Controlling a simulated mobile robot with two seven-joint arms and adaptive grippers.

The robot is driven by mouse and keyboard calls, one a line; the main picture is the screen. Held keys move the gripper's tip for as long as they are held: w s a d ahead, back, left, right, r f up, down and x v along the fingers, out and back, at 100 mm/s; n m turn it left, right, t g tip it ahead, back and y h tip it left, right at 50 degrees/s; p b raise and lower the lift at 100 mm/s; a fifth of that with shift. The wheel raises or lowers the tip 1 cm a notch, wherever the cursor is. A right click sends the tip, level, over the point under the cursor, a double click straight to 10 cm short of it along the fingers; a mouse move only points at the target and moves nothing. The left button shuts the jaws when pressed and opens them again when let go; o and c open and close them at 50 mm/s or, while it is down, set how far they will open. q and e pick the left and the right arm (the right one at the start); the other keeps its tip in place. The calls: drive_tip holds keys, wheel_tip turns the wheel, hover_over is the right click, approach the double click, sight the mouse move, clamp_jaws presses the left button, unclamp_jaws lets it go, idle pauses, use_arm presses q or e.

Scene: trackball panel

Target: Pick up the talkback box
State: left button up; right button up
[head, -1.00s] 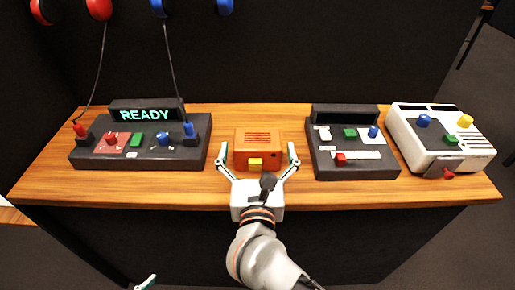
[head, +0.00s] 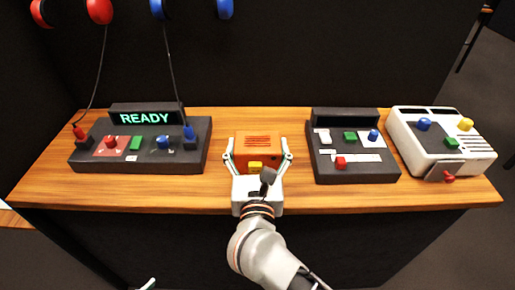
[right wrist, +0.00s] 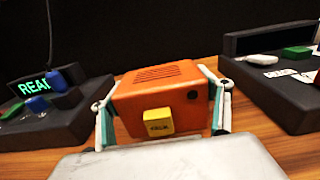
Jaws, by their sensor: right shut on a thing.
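The talkback box is a small orange box (head: 258,147) with a slotted top and a yellow button (head: 255,167) on its front. It is at the middle of the wooden counter. In the right wrist view the orange box (right wrist: 163,93) fills the space between the fingers. My right gripper (head: 259,159) is shut on it, one finger against each side. I cannot tell whether the box touches the counter. Of my left gripper, only a small tip (head: 147,284) shows at the bottom edge of the head view; its jaws cannot be made out.
On the wooden counter (head: 130,193), a dark console (head: 85,163) with a READY display stands left of the box. A second dark console (head: 350,174) and a white console (head: 480,148) stand to the right. Red headphones (head: 99,10) and blue headphones (head: 225,8) hang behind, with cords.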

sight(257, 141)
drive_tip(key=shift+r, duration=0.5)
wheel_tip(257, 141, up, 2)
drive_tip(key=shift+r+p, duration=0.15)
drive_tip(key=shift+p, duration=0.65)
wheel_tip(257, 141, up, 4)
drive_tip(key=shift+f+p, duration=0.2)
drive_tip(key=shift+p, duration=0.9)
use_arm(q)
wheel_tip(257, 141, up, 9)
drive_tip(key=p, duration=0.9)
drive_tip(key=shift+s+d+n+p, duration=0.2)
drive_tip(key=shift+n+p, duration=0.1)
drive_tip(key=shift+p, duration=0.05)
use_arm(e)
wheel_tip(257, 141, up, 13)
